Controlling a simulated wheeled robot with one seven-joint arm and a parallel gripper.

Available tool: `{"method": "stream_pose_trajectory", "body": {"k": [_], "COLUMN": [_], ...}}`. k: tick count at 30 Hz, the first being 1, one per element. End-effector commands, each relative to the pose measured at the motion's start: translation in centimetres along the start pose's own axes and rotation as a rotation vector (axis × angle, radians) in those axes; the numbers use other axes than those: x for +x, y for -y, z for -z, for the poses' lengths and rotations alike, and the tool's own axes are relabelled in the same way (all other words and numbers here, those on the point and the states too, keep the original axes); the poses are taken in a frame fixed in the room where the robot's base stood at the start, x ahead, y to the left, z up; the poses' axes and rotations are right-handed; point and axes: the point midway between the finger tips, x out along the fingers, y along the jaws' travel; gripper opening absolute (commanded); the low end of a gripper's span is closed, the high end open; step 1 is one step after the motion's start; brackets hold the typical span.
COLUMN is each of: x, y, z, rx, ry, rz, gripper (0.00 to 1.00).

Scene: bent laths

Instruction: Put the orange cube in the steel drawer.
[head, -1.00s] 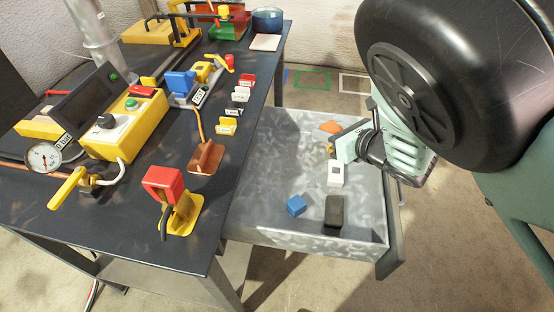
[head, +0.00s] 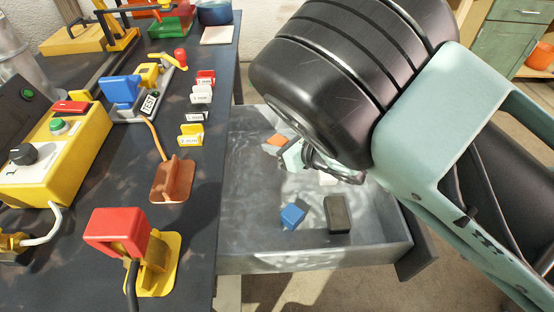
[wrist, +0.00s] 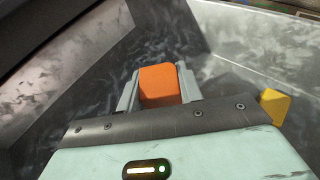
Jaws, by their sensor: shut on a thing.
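The orange cube (wrist: 159,86) is between the two fingers of my gripper (wrist: 157,92) in the wrist view, and the fingers are shut on it. In the head view a small orange part of the cube (head: 278,140) shows beside my gripper (head: 290,152), low inside the open steel drawer (head: 255,240). My arm hides much of the gripper there. I cannot tell whether the cube touches the drawer floor.
A blue cube (head: 292,216), a dark block (head: 337,214) and a partly hidden white block (head: 328,179) lie in the drawer. A yellow piece (wrist: 274,106) lies right of my gripper. The dark bench (head: 205,165) left of the drawer holds several fixtures.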

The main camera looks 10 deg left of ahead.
Motion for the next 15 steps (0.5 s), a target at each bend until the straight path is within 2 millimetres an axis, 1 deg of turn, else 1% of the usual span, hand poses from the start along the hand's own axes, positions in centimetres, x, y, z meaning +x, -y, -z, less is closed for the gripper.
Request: {"method": "stream_pose_trajectory", "body": {"k": [7,12,15], "x": [0.8,1.7,1.8], "y": [0.0,0.1,0.0], "z": [2.0,4.1,4.3], "rx": [0.0,0.001,0.0], "ry": [0.001,0.0,0.002], "rz": [0.0,0.001,0.0], "gripper": [0.14,0.14,0.14]}}
